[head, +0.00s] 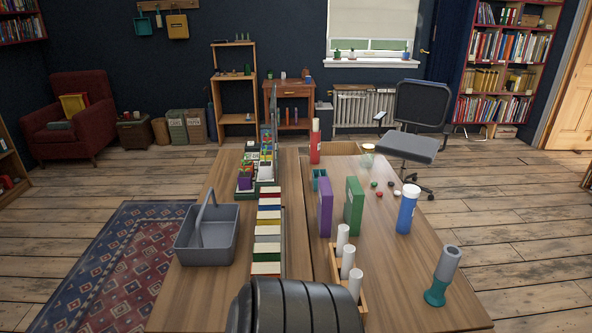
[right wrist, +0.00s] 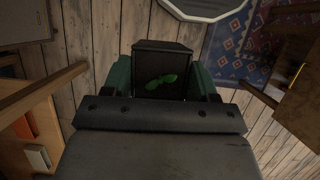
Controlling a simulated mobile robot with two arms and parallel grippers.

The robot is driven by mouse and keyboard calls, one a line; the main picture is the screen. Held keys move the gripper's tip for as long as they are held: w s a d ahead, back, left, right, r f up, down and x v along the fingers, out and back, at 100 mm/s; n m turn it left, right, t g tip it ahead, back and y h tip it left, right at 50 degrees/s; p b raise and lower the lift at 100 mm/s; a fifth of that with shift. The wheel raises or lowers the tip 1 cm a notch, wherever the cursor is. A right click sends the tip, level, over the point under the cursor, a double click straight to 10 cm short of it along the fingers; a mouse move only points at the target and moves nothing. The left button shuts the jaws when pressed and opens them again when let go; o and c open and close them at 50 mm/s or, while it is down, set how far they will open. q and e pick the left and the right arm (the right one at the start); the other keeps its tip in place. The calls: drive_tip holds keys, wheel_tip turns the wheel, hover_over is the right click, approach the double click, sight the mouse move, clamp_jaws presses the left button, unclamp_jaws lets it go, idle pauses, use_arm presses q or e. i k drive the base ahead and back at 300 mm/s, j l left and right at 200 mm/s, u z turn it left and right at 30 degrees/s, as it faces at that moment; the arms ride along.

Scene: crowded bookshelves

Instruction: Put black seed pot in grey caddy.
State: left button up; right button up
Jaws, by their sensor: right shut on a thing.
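The black seed pot (right wrist: 161,70) shows in the right wrist view as a dark square pot with small green leaves inside. My right gripper (right wrist: 162,78) has its dark green fingers on both sides of the pot and is shut on it. Wooden floor lies beyond the pot in that view. The grey caddy (head: 190,255), an open basket with a raised handle, stands on the left part of the table in the head view. Its inside looks empty from here. My right gripper and the held pot cannot be made out in the head view. My left gripper is in neither view.
A row of coloured boxes (head: 267,233) stands right of the caddy on the table (head: 300,195). Purple (head: 325,207) and green (head: 353,205) boxes, white cylinders (head: 347,262), a blue bottle (head: 407,210) and a teal-and-grey object (head: 441,275) stand further right.

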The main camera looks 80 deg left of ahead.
sight(228, 234)
drive_tip(key=u, duration=1.95)
